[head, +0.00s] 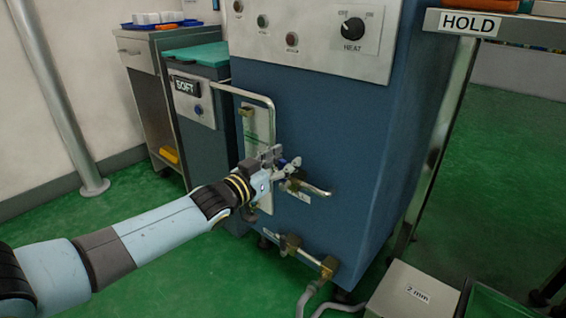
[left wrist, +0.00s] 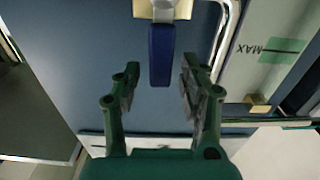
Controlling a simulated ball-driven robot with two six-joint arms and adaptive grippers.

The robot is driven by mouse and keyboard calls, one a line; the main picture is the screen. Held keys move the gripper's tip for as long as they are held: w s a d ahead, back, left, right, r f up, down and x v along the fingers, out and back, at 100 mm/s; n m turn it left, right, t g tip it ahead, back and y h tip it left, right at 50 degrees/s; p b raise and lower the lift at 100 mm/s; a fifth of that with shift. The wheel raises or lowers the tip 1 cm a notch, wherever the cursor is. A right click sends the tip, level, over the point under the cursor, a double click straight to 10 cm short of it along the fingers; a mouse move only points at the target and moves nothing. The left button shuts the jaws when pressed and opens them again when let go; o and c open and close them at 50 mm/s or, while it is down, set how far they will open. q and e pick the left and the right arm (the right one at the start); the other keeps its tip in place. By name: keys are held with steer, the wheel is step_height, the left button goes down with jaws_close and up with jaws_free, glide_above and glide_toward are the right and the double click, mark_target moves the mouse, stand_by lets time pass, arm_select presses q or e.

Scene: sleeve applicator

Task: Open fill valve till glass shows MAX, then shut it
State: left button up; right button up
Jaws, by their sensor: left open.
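A blue valve handle (left wrist: 161,55) hangs from a metal fitting (left wrist: 163,10) on the blue cabinet front. My left gripper (left wrist: 158,84) is open, with its fingers on either side of the handle's free end and a visible gap on both sides. In the head view, my left gripper (head: 280,167) is at the cabinet front and hides most of the valve. The pale gauge plate (left wrist: 270,50) has a green band marked MAX. In the head view, part of this gauge plate (head: 260,122) is behind the gripper. I cannot make out the liquid level. My right gripper is not in view.
A bent pipe (head: 245,94) runs beside the gauge. A metal spout or lever (head: 312,190) juts out just right of my gripper. A lower brass valve (head: 291,243) has hoses near the floor. The SOFT unit (head: 190,98) stands left; a 2 mm box (head: 415,292) is lower right.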

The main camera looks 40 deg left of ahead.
arm_select(q)
steer(key=shift+c, duration=0.2)
jaws_close()
steer(key=shift+d, duration=0.15)
steer(key=shift+d+m+p, duration=0.3)
steer(key=shift+m+p, duration=0.05)
steer(key=shift+m, duration=0.25)
steer(key=d+m, duration=0.1)
steer(key=m, duration=0.1)
steer(key=d+f+m, duration=0.1)
steer(key=d+m, duration=0.1)
steer(key=m, duration=0.1)
steer(key=d+f+m, duration=0.1)
steer(key=m, duration=0.1)
steer(key=shift+s+d, duration=0.15)
steer(key=shift+s, duration=0.1)
steer(key=shift+d+f+m, duration=0.1)
steer(key=shift+f+m, duration=0.1)
steer(key=shift+m, duration=0.2)
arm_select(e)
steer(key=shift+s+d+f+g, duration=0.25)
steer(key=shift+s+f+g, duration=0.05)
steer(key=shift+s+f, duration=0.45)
